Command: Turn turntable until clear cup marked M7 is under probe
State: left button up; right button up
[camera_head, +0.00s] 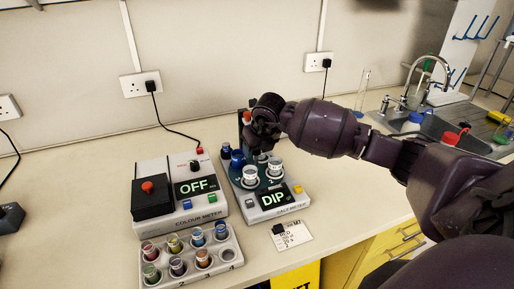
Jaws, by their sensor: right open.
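The turntable (262,182) is a dark blue disc on the grey meter (282,208), whose display reads DIP. It bears clear cups: one at the front (249,176), one to the right (275,167), and a blue-looking one (237,159) at the left. Their marks are too small to read, so I cannot tell which is M7. My right gripper (259,138) is open over the back of the turntable, reaching in from the right. It hides much of the probe and the rear of the disc. My left gripper is not in view.
A colour meter (180,222) reading OFF stands left of the turntable. A rack (217,262) with several coloured vials stands in front of it. A white card (291,235) with a black item lies near the front edge. A sink (440,125) is at the back right.

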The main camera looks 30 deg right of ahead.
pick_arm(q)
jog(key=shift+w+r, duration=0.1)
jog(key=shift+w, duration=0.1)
pick_arm(e)
jog(key=shift+c, duration=0.2)
grip_shut()
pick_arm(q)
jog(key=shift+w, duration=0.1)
